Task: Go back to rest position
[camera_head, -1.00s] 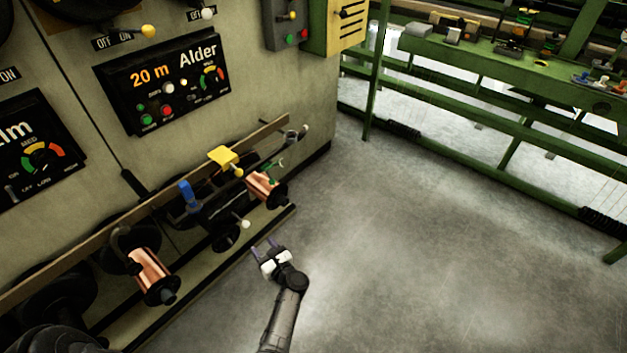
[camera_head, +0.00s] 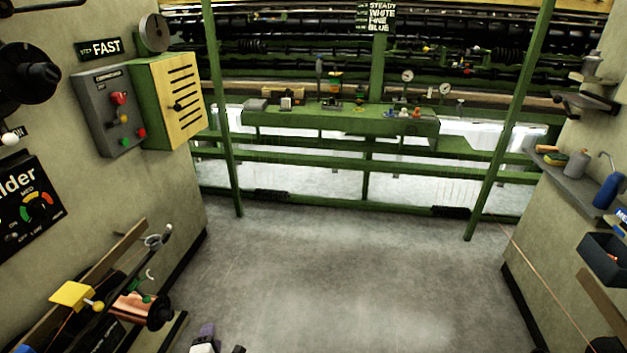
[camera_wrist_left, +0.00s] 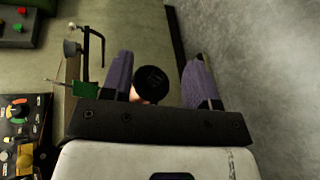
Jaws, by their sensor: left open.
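My left gripper (camera_head: 207,335) shows only in part at the bottom edge of the head view, over the floor to the right of the spool rack. In the left wrist view its two purple-grey fingers (camera_wrist_left: 160,65) are spread apart. The round black end of a copper spool (camera_wrist_left: 155,80) shows between and beyond them; I cannot tell how far off it is. In the head view a copper spool (camera_head: 133,306) with a black end sits on the rack at the lower left, apart from the gripper. My right gripper is in neither view.
A grey control box (camera_head: 110,115) and a yellow-fronted green cabinet (camera_head: 175,102) are on the left wall. A green bench (camera_head: 340,122) and railing cross the back. A shelf (camera_head: 575,182) and dark bin (camera_head: 605,262) are on the right wall. The middle floor (camera_head: 350,280) is clear.

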